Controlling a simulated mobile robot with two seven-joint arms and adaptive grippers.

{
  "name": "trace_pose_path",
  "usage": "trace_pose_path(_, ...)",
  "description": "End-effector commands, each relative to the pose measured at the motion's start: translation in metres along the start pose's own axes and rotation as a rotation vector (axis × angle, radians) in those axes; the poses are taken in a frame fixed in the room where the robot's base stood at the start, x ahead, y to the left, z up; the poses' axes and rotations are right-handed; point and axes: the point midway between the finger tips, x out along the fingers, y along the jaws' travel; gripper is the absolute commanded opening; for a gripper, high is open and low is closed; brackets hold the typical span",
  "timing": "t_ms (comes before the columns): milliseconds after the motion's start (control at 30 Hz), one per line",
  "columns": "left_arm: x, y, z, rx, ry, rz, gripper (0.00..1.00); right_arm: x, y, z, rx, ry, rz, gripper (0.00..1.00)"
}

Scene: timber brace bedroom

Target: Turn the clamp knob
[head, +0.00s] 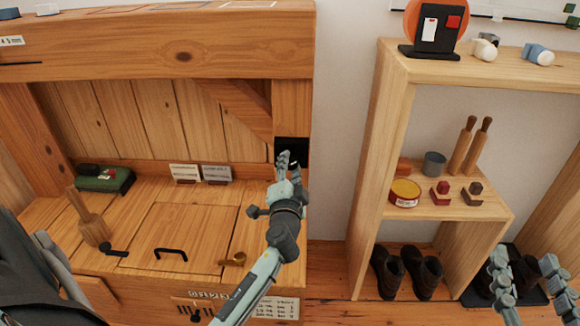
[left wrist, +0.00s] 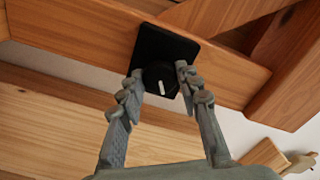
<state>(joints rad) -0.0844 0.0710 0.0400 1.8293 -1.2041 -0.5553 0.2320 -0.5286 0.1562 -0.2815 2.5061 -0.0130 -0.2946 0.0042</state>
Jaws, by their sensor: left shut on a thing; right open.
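The clamp knob (left wrist: 160,80) is a round black knob with a white mark, on a square black plate (left wrist: 152,46) fixed to a timber post. In the left wrist view my left gripper (left wrist: 160,88) has one finger on each side of the knob and is shut on it. In the head view the black plate (head: 291,151) shows on the post, and my left gripper (head: 288,158) is in front of it, hiding the knob. My right gripper (head: 526,268) is open and empty at the lower right, in front of the shelf unit.
A wooden bench top (head: 190,225) with a black handle, a mallet (head: 91,222) and a green box (head: 104,179) lies left of my left arm. A shelf unit (head: 393,150) with boots (head: 405,272) and small items stands right. Bare wall lies between them.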

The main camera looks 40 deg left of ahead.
Motion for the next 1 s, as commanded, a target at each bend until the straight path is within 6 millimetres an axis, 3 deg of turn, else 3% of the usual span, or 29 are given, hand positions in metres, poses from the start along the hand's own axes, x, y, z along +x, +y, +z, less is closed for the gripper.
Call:
trace_pose_path(300,0.0,0.0,-0.001,0.0,0.002,0.0,0.05,0.0,0.0,0.001,0.001,-0.001,0.0,0.45)
trace_pose_path(333,0.0,0.0,-0.001,0.0,0.002,0.0,0.37,0.0,0.0,0.001,0.001,-0.001,0.0,0.45)
trace_pose_path(467,0.0,0.0,-0.001,0.0,0.001,0.0,0.53,0.0,-0.001,0.001,0.001,-0.001,-0.001,0.45)
trace_pose_path(800,-0.003,0.0,0.0,0.0,0.0,0.001,0.54,-0.001,-0.002,0.003,0.003,-0.004,-0.002,0.45)
trace_pose_path(1000,-0.03,0.001,0.001,-0.002,-0.001,0.003,0.54,-0.001,-0.001,0.001,0.002,-0.001,-0.002,0.45)
